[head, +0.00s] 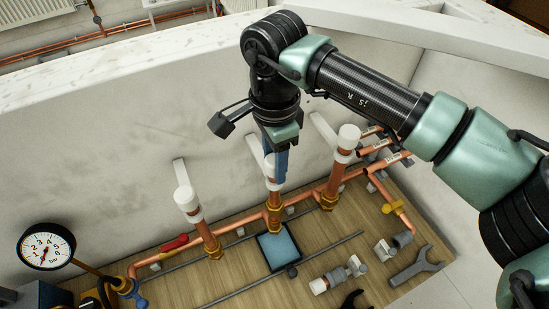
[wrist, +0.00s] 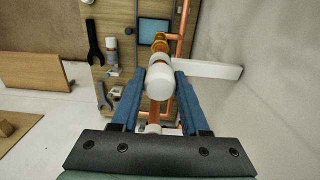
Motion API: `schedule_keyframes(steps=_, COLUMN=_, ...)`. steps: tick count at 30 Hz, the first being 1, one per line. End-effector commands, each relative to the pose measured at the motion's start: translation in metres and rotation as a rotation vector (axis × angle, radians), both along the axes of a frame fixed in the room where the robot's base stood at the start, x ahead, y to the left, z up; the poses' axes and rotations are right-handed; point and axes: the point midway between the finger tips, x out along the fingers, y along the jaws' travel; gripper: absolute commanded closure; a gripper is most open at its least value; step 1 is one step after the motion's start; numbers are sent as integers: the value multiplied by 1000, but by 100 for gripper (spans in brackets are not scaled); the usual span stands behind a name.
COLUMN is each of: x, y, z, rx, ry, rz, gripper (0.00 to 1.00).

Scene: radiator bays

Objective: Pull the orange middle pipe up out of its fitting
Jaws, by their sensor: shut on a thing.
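The orange middle pipe (head: 272,198) stands upright at the brass fitting (head: 274,215) on the wooden board, between two similar pipes. A white cap tops it, partly covered by my gripper in the head view. In the wrist view the white cap (wrist: 160,88) shows between the blue fingers, with the brass fitting (wrist: 160,46) beyond it. My gripper (wrist: 165,80) is shut on the pipe's upper end, one finger on each side. In the head view my gripper (head: 276,165) comes down from above. The pipe's lower end meets the fitting; I cannot tell how deep it sits.
The left pipe (head: 208,235) and right pipe (head: 335,180), both white-capped, stand close on either side. A pale wall (head: 110,175) rises behind. A blue-grey pad (head: 278,248), a wrench (head: 418,266) and loose fittings lie in front. A pressure gauge (head: 46,246) stands at the left.

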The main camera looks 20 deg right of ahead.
Motion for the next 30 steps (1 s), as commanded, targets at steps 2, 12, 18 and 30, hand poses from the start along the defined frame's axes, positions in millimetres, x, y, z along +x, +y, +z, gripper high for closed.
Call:
schedule_keyframes(steps=2, x=1, y=0, z=7, rx=-1, ry=-3, rz=0, gripper=95)
schedule_keyframes(steps=12, x=1, y=0, z=29, rx=-1, ry=-5, rz=0, gripper=95)
schedule_keyframes(steps=18, x=1, y=0, z=41, rx=-1, ry=-5, rz=0, gripper=95)
schedule_keyframes(steps=30, x=1, y=0, z=40, rx=0, ry=-3, rz=0, gripper=25)
